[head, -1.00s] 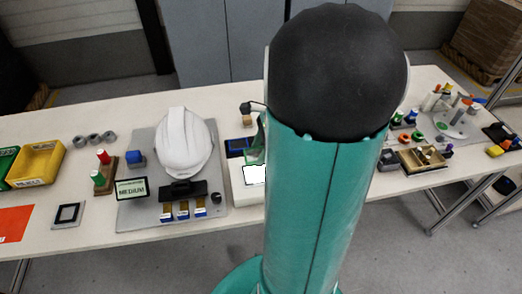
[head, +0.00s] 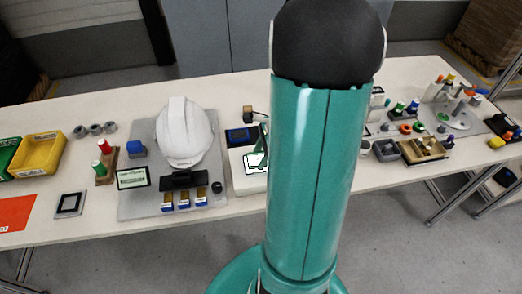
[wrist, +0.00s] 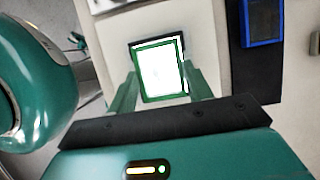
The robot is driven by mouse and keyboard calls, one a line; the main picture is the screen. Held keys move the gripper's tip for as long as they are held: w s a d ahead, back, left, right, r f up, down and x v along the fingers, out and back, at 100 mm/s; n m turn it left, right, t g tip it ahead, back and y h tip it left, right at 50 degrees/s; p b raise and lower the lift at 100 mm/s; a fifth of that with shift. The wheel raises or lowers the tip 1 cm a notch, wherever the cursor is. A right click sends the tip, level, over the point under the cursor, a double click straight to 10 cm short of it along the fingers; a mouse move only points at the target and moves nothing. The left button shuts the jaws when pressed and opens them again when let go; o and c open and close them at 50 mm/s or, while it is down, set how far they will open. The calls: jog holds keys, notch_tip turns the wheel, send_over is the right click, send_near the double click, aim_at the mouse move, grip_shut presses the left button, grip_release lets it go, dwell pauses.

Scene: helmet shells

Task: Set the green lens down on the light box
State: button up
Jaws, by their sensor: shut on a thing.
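The green lens (wrist: 160,72) is a see-through plate with a green rim, glowing white from the light below. My gripper (wrist: 160,80) is shut on it, one green finger at each side edge. The light box (head: 247,184) is a pale box with a bright window framed in black. In the wrist view, the lens lies over this window, and the black frame (wrist: 184,42) shows past its top and right edges. Whether the lens touches the box, I cannot tell. In the head view, my arm hides most of my gripper and part of the box.
A dark blue-framed item (head: 241,137) lies just behind the light box. A white helmet (head: 184,133) stands on a grey board to the left, with a black block (head: 183,181) in front.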

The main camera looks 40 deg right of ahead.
jog(key=shift+f, duration=0.45)
dwell(0.4)
jog(key=o, duration=1.1)
jog(key=v, duration=1.3)
jog(key=shift+d+r, duration=0.1)
jog(key=shift+r, duration=0.25)
